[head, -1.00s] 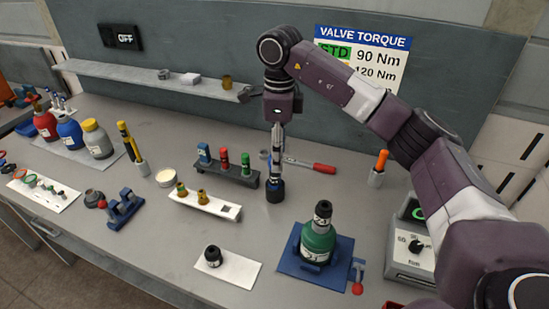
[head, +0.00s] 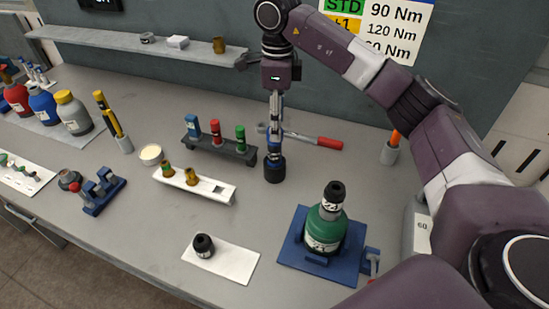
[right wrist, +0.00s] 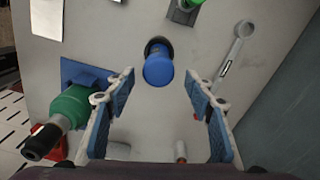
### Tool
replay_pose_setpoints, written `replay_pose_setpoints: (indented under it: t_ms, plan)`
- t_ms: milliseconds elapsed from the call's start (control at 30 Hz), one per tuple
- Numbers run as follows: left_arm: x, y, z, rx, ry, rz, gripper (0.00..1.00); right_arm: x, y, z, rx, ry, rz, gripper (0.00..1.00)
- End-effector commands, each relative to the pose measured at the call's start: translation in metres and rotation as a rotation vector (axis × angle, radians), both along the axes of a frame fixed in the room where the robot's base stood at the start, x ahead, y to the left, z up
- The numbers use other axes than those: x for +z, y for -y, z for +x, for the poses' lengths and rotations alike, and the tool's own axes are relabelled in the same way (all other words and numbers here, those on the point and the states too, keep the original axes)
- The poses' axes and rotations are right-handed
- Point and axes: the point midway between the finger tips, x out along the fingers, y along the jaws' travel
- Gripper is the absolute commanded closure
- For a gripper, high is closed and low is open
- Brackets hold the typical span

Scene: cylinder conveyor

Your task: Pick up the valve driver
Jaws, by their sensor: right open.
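A short blue-topped cylinder in a dark round base, which looks like the valve driver (head: 274,166), stands upright on the grey bench in the head view. In the right wrist view its blue top (right wrist: 158,66) lies between and a little beyond my fingertips. My right gripper (head: 276,128) points straight down above it in the head view. In the right wrist view the right gripper (right wrist: 153,90) is open, with a blue-padded finger to each side and nothing held. I cannot tell how far the fingertips are above the blue top. My left gripper is not in view.
A red-handled wrench (head: 318,141) lies just behind. A dark rack (head: 222,150) with blue, red and green pieces and a white rack (head: 208,190) stand to the left. A green bottle (head: 325,228) stands on a blue tray (head: 291,248) to the front right. Bare bench lies in front.

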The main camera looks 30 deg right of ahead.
Motion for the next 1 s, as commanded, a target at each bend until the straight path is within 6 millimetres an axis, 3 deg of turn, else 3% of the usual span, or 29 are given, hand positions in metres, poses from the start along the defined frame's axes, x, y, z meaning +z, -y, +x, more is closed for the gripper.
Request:
replay_pose_setpoints:
  t_ms: [100, 233, 533, 733, 1000]
  plan:
    - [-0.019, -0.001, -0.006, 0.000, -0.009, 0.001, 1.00, -0.019, 0.000, 0.000, 0.000, 0.000, 0.000, 0.51]
    - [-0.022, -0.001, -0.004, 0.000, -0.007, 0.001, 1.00, -0.023, 0.000, 0.000, 0.000, 0.000, 0.000, 0.51]
    - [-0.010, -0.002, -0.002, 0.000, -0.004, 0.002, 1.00, -0.049, -0.001, -0.001, 0.000, -0.003, -0.001, 0.51]
    - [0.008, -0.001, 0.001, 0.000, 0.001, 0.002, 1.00, -0.075, -0.004, -0.003, 0.001, -0.005, 0.001, 0.51]
    - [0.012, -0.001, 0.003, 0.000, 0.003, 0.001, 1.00, -0.099, -0.004, -0.002, 0.000, 0.000, 0.000, 0.51]
